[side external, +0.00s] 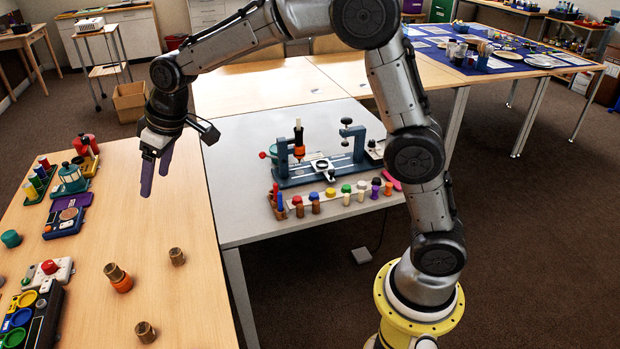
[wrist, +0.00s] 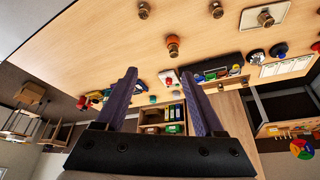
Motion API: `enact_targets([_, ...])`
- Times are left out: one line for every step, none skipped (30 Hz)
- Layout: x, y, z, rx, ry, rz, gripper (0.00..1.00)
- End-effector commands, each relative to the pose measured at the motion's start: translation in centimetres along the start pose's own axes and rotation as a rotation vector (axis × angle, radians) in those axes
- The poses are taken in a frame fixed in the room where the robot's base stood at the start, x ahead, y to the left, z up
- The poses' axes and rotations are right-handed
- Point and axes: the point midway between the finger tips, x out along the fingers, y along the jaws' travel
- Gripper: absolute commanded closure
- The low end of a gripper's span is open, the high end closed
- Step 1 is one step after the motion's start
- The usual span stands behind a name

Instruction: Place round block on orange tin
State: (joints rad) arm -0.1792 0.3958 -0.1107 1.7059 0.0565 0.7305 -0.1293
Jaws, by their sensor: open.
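My gripper (side external: 156,182) is open and empty, with its purple fingers pointing down above the wooden table; its spread fingers also show in the wrist view (wrist: 158,71). The orange tin (side external: 122,284) seems to be the small orange piece on the table below and left of the fingers. A brown cylindrical piece (side external: 114,271) touches it; I cannot tell whether it is a separate block. The pair also shows in the wrist view (wrist: 172,42). Two more brown round pieces stand nearby, one to the right (side external: 177,256) and one toward the front (side external: 145,331). I cannot tell which is the round block.
A teal cylinder (side external: 10,238), a board with a red knob (side external: 48,269) and a tray of coloured cups (side external: 28,318) line the table's left side. A grey table (side external: 240,150) with a blue fixture (side external: 320,172) stands to the right. The wood under the gripper is clear.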

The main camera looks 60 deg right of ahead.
Motion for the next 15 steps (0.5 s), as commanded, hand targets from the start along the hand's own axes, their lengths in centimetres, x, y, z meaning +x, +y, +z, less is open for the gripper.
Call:
enact_targets([-2.5, 0.4, 1.4, 0.016, 0.009, 0.008, 0.30])
enact_targets([-3.7, 0.6, 2.4, 0.026, 0.012, 0.012, 0.30])
enact_targets([-5.3, 0.9, 3.6, 0.038, 0.015, 0.017, 0.30])
enact_targets([-6.4, 1.1, 4.6, 0.047, 0.017, 0.022, 0.30])
enact_targets([-7.5, 1.2, 5.6, 0.055, 0.020, 0.026, 0.30])
enact_targets([-8.8, 1.4, 7.1, 0.067, 0.023, 0.031, 0.30])
enact_targets([-9.8, 1.5, 8.2, 0.077, 0.026, 0.036, 0.30])
enact_targets([-10.6, 1.6, 9.3, 0.086, 0.028, 0.041, 0.30])
enact_targets([-11.7, 1.6, 10.9, 0.097, 0.030, 0.046, 0.30])
enact_targets([-12.5, 1.6, 12.1, 0.106, 0.032, 0.051, 0.30])
enact_targets([-13.2, 1.7, 13.3, 0.115, 0.036, 0.055, 0.30])
enact_targets([-14.1, 1.7, 15.0, 0.128, 0.040, 0.061, 0.30])
enact_targets([-14.7, 1.6, 16.2, 0.137, 0.042, 0.066, 0.30])
enact_targets([-15.2, 1.6, 17.5, 0.147, 0.044, 0.070, 0.30])
enact_targets([-15.8, 1.5, 19.2, 0.158, 0.047, 0.076, 0.30])
